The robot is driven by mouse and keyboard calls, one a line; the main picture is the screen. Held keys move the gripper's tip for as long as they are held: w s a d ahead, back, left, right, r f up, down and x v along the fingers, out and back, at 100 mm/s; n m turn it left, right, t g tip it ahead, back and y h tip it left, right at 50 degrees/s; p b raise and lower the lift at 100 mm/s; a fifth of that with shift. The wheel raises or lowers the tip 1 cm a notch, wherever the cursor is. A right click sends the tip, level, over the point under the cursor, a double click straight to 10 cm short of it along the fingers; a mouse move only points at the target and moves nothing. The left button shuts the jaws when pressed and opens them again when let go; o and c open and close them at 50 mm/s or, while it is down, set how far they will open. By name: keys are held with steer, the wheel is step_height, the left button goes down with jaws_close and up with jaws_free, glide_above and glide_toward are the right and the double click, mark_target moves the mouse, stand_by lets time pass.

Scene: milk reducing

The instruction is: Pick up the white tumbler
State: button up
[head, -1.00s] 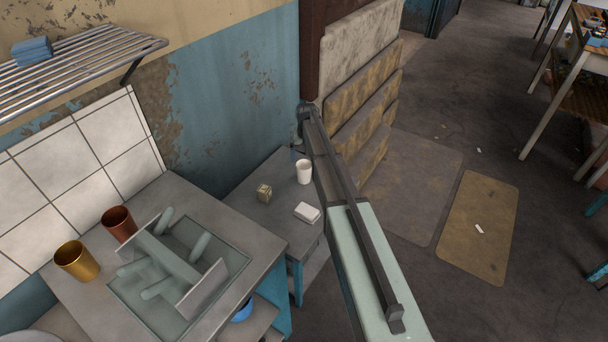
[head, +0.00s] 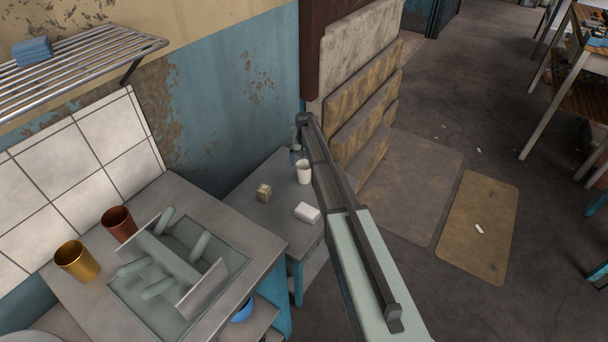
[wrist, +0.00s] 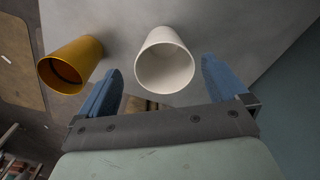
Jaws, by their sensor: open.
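The white tumbler (head: 304,172) stands upright on the low grey table, just left of my arm in the head view. In the wrist view the white tumbler (wrist: 165,62) shows its open mouth and lies between the two blue fingers of my gripper (wrist: 162,68). The fingers are spread wide, with a gap on each side of it; I see no contact. How far the fingertips reach along it is hard to tell. In the head view my arm hides most of the gripper.
A gold tumbler (wrist: 70,65) stands close beside the left finger in the wrist view. A counter with a copper cup (head: 118,223) and a gold cup (head: 77,261) stands left.

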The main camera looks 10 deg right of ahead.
mark_target(304, 168)
steer(key=shift+w+a+f, duration=0.1)
steer(key=shift+w+f, duration=0.05)
steer(key=shift+f, duration=1.15)
steer(key=shift+w+a+f, duration=0.1)
steer(key=shift+f, duration=1.2)
steer(key=c, duration=1.1)
